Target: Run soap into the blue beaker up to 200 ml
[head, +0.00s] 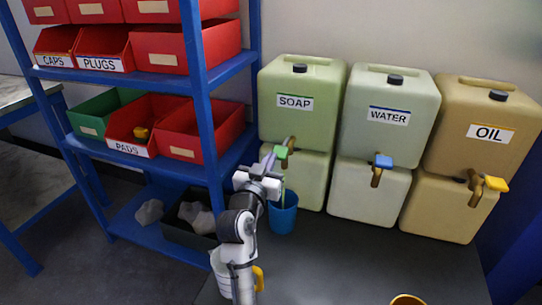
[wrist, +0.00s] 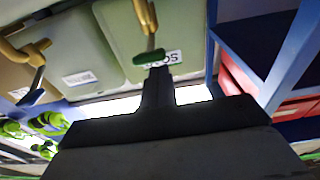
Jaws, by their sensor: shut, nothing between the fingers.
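The soap vessel (head: 300,122) is pale green, at the left of the row, with its label upright. Its tap has a green handle (head: 281,152), also seen in the wrist view (wrist: 147,58). My gripper (head: 270,164) is shut and empty, its fingertips (wrist: 158,74) right at the green handle; I cannot tell whether they touch it. The blue beaker (head: 283,217) stands upright under the soap tap, partly behind my arm. A thin greenish streak (head: 284,190) shows above its mouth, apparently soap running in. The beaker's level and marks are not readable.
The water vessel (head: 380,135) with a blue tap handle (head: 383,160) and the oil vessel (head: 475,155) with a yellow one (head: 496,184) stand to the right. A blue rack (head: 203,110) with red bins is close on the left. The dark counter (head: 370,265) is mostly clear in front.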

